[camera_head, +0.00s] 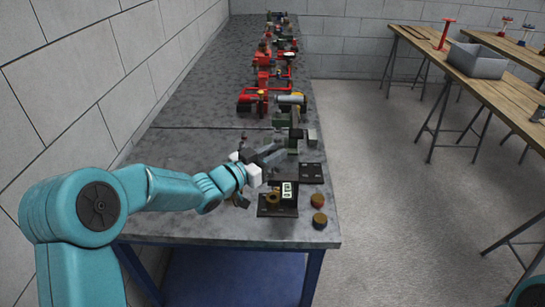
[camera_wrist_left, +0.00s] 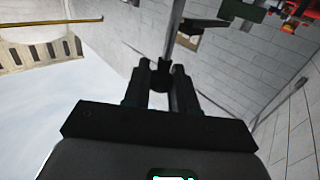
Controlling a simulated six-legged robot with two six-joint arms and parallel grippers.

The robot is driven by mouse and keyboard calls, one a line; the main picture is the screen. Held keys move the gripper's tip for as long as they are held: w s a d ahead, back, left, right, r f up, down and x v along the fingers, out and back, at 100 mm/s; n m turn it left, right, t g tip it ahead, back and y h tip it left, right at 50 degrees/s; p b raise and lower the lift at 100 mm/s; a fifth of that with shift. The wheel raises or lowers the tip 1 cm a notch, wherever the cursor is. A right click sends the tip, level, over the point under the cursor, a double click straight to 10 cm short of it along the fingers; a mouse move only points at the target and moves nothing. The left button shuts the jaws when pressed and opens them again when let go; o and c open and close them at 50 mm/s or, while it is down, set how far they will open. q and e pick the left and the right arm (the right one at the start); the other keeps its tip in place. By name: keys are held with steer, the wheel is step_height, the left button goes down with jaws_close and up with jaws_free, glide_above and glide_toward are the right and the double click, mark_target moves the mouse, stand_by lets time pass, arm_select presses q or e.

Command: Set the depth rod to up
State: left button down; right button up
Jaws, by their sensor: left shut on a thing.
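My left gripper (camera_head: 273,153) reaches in from the left above the grey bench, beside a small machine with a dark base and green parts (camera_head: 296,138). In the left wrist view the fingers (camera_wrist_left: 163,82) are closed around a dark rounded knob (camera_wrist_left: 163,74) at the end of a thin grey rod (camera_wrist_left: 173,30). This looks like the depth rod; its setting cannot be read from here. In the head view the rod is too small to make out near the fingers. My right gripper is not in view.
The grey bench (camera_head: 190,145) runs away along the block wall. Red equipment (camera_head: 263,97) stands further back. A dark block with a white label (camera_head: 287,190) and brown round pieces (camera_head: 318,200) sit near the front edge. A wooden table with a grey bin (camera_head: 477,61) stands right, across open floor.

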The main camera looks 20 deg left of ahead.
arm_select(q)
steer(key=c, duration=1)
jaws_free()
steer(key=shift+r, duration=0.55)
steer(key=shift+f, duration=0.1)
steer(key=shift+f, duration=0.1)
steer(key=shift+s+a, duration=0.25)
steer(key=shift+s, duration=0.05)
steer(key=b+v, duration=0.3)
steer(key=v, duration=1.2)
steer(key=shift+s, duration=0.35)
